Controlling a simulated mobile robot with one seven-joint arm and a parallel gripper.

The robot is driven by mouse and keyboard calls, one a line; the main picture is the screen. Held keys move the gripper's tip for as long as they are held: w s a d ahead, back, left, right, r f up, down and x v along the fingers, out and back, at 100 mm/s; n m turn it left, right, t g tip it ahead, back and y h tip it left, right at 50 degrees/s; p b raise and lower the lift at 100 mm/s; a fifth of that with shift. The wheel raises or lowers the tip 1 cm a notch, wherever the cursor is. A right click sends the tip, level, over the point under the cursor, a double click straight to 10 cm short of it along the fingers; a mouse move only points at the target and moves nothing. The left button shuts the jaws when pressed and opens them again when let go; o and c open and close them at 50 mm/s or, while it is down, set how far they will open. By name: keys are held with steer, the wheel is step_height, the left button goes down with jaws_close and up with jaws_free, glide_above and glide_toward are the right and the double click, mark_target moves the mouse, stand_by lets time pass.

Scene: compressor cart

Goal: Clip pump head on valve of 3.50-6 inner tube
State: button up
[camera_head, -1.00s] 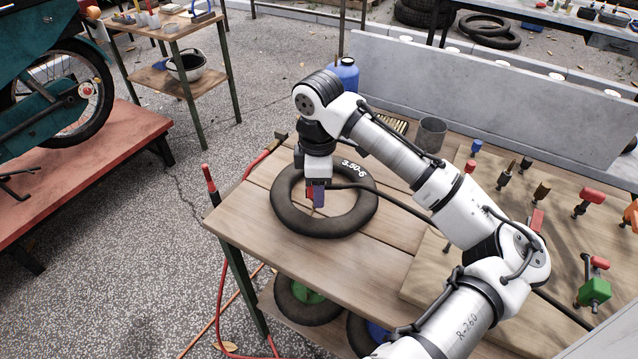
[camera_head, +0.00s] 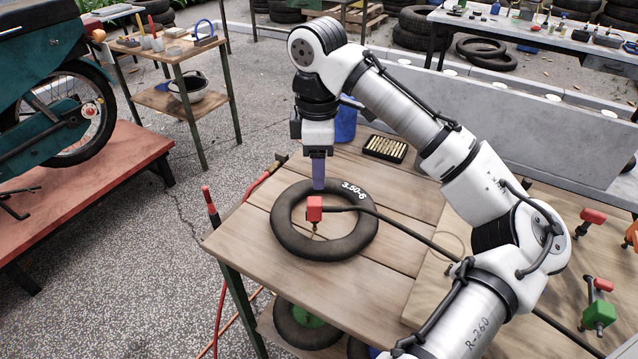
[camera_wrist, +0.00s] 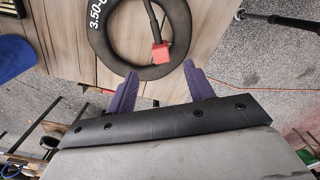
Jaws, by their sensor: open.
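The black inner tube marked 3.50-6 (camera_head: 349,241) lies flat on the wooden bench. The red pump head (camera_head: 314,208), with its black hose running off to the right, is at the tube's ring, above a small brass-coloured valve (camera_head: 314,229) on the inner side. It appears to sit on the valve, but the joint is too small to see clearly. My gripper (camera_head: 318,187) is above and behind the pump head, pointing down and empty. In the wrist view its purple fingers (camera_wrist: 162,78) are spread apart, with the red pump head (camera_wrist: 160,53) beyond them, not between them.
A box of brass pieces (camera_head: 385,148) and a blue container (camera_head: 344,122) stand at the bench's back. Fittings with red handles (camera_head: 592,217) stand on the board at right. A red hose (camera_head: 262,180) hangs by the left edge. Bench left of the tube is mostly clear.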

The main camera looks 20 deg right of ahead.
step_height(320, 180, up, 2)
steer(key=shift+r, duration=0.1)
stand_by(0.8)
